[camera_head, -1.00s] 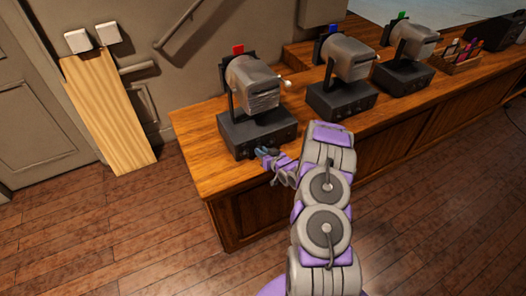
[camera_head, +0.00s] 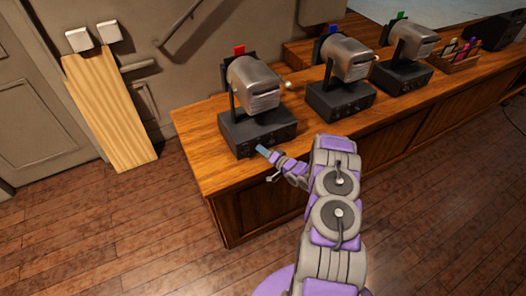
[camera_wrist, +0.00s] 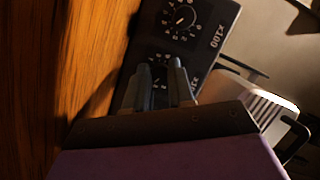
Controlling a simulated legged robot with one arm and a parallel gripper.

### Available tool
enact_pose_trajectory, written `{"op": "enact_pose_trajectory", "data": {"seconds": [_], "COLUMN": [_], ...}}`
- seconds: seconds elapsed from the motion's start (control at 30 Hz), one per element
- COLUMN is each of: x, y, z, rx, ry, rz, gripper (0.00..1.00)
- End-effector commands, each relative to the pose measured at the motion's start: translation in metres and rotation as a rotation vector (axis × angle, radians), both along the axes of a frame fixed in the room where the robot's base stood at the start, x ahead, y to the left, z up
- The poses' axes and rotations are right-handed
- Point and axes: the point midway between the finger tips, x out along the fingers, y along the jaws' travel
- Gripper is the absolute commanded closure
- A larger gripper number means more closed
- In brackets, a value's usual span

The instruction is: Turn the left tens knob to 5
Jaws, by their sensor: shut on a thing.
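The left machine (camera_head: 252,85), a grey metal drum with a red flag, stands on a black control box (camera_head: 240,137) at the near left of the desk. My gripper (camera_head: 261,149) reaches the front of this box. In the wrist view its two grey fingers (camera_wrist: 161,75) stand over the lower dial, closed around its knob, which they mostly hide. The lower dial's label is partly covered and seems to begin with x1. Its pointer reading cannot be seen. Above it in the wrist view is the x100 knob (camera_wrist: 183,18), with white numbers around it.
Two similar machines stand to the right, one with a blue flag (camera_head: 333,29) and one with a green flag (camera_head: 401,15). A wooden box of bottles (camera_head: 455,62) is further right. The wooden desk (camera_head: 195,150) has bare top beside the left box.

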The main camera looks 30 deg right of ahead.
Motion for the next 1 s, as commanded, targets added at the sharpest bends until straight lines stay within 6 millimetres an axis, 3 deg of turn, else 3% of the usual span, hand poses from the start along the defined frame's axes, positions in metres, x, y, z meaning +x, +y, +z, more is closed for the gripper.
{"op": "enact_pose_trajectory", "data": {"seconds": [0.67, 0.7, 0.93, 1.0], "x": [0.0023, 0.0022, 0.0015, 0.0013], "y": [-0.0071, -0.0071, -0.0048, -0.0042], "z": [0.0036, 0.0036, 0.0014, 0.0009], "rx": [0.061, 0.061, 0.062, 0.062], "ry": [-0.009, -0.008, -0.003, -0.002], "rz": [-0.012, -0.013, -0.009, -0.007], "gripper": [1.0, 0.75, 0.53, 0.52]}}
